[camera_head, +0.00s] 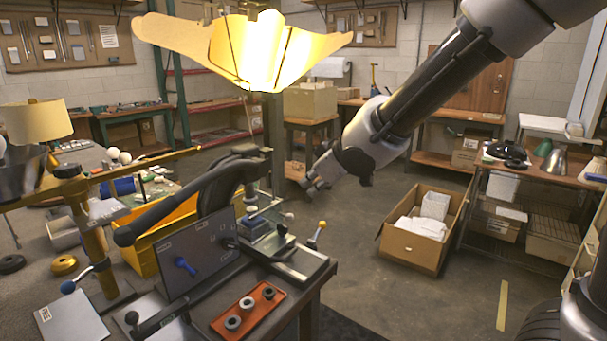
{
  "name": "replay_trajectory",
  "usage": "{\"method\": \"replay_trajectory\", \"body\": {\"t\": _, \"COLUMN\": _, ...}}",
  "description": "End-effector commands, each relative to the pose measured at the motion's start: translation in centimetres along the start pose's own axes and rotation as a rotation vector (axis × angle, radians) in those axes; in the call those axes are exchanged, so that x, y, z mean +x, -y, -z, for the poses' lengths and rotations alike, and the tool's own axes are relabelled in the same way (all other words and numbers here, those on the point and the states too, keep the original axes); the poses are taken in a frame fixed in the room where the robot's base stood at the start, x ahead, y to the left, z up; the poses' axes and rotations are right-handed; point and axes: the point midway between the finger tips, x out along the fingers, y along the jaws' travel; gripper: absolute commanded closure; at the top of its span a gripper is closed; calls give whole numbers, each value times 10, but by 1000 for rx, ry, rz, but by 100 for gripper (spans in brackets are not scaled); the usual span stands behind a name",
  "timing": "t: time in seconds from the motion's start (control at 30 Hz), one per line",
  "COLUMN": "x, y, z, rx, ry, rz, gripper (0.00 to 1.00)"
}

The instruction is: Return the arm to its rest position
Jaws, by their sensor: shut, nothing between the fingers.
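My arm (428,85) reaches in from the top right and slopes down to the left. My gripper (312,185) is at its end, small in the view, with the fingers together and nothing held. It hangs in the air to the right of the workbench (322,277) and clear of the lit lamp shade (245,45) at the top. The fingertips are dark and partly hard to make out against the background.
A red tray (262,312) with several rings lies at the bench's front. An open cardboard box (410,252) stands on the floor to the right. Floor between is free.

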Motion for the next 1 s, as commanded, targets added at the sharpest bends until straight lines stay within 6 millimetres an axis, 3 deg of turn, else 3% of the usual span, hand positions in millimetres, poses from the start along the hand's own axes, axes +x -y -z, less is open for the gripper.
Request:
{"method": "replay_trajectory", "body": {"t": 0.1, "x": -5, "y": -4, "z": -53, "rx": 30, "ry": 189, "rz": -22, "gripper": 100}}
{"method": "replay_trajectory", "body": {"t": 0.17, "x": -26, "y": -8, "z": -86, "rx": 70, "ry": 302, "rz": -39, "gripper": 100}}
{"method": "replay_trajectory", "body": {"t": 0.33, "x": -120, "y": -29, "z": -171, "rx": 293, "ry": 535, "rz": -94, "gripper": 100}}
{"method": "replay_trajectory", "body": {"t": 0.5, "x": -225, "y": -20, "z": -238, "rx": 596, "ry": 621, "rz": -126, "gripper": 100}}
{"method": "replay_trajectory", "body": {"t": 0.6, "x": -263, "y": -13, "z": -256, "rx": 734, "ry": 575, "rz": -169, "gripper": 100}}
{"method": "replay_trajectory", "body": {"t": 0.73, "x": -294, "y": -21, "z": -264, "rx": 828, "ry": 480, "rz": -262, "gripper": 100}}
{"method": "replay_trajectory", "body": {"t": 0.83, "x": -306, "y": -25, "z": -268, "rx": 861, "ry": 452, "rz": -303, "gripper": 100}}
{"method": "replay_trajectory", "body": {"t": 1.0, "x": -307, "y": -26, "z": -270, "rx": 874, "ry": 453, "rz": -313, "gripper": 100}}
